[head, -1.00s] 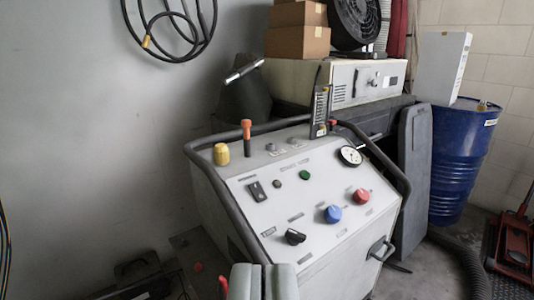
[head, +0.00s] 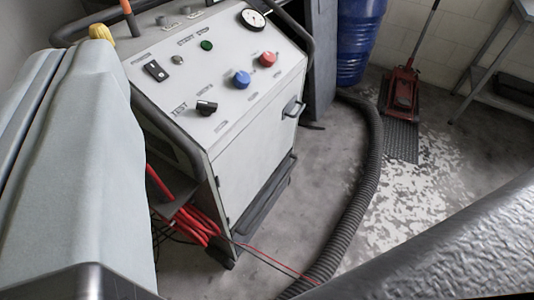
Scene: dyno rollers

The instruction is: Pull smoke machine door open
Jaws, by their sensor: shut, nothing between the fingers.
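The smoke machine (head: 205,75) is a white cabinet with a sloped control panel in the upper middle. Its front door (head: 247,165) is a plain white panel that looks flush with the body. A small dark handle (head: 294,108) sticks out near the door's upper right corner. My gripper (head: 78,55) shows as large pale grey-green shapes close to the camera at the left, pressed together with only a thin dark seam. It looks shut and empty, well left of the handle. It hides part of the machine's left side.
A ribbed black hose (head: 362,190) curves over the floor right of the machine. Red cables (head: 195,220) hang at its lower left. A blue barrel (head: 357,40) and a red floor jack (head: 400,92) stand behind. A dark grey bar (head: 450,250) crosses the lower right.

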